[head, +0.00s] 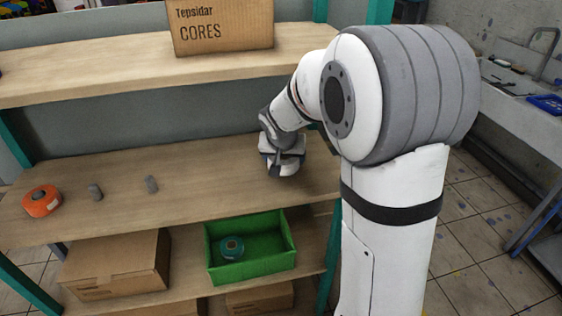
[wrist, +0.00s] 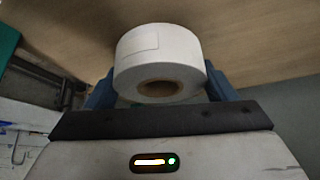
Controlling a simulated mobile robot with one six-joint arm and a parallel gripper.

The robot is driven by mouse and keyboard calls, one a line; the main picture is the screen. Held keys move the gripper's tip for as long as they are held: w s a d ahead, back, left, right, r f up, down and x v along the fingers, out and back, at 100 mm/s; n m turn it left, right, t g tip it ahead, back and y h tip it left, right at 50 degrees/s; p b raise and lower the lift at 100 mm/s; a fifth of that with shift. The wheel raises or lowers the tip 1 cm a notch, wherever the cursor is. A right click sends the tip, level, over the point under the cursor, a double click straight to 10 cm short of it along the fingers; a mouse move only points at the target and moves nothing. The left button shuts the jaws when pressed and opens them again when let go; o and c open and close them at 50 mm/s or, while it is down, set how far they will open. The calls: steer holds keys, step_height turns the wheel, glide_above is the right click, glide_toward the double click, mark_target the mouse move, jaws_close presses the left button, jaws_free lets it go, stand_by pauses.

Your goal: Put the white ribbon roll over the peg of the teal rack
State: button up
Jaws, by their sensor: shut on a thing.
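The white ribbon roll (wrist: 160,48) shows in the wrist view between the blue fingers of my gripper (wrist: 160,85), its brown core hole facing the camera. My gripper is shut on it. In the head view my gripper (head: 281,166) is over the right part of the middle shelf; the roll cannot be clearly told from it there. The teal rack (head: 16,145) has wooden shelves. Two short grey pegs, one further left (head: 95,192) and one nearer the middle (head: 151,184), stand bare on the middle shelf, left of my gripper.
An orange roll (head: 41,203) is at the shelf's left end. A green crate (head: 250,270) with a teal roll (head: 231,248) and a cardboard box (head: 117,268) are below. A cardboard box (head: 222,28) stands on the upper shelf (head: 130,62). The shelf between pegs and gripper is clear.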

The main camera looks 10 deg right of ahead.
steer(key=shift+f, duration=1.4)
steer(key=shift+f, duration=0.2)
steer(key=o, duration=1)
steer(key=shift+o, duration=0.2)
steer(key=shift+r, duration=0.1)
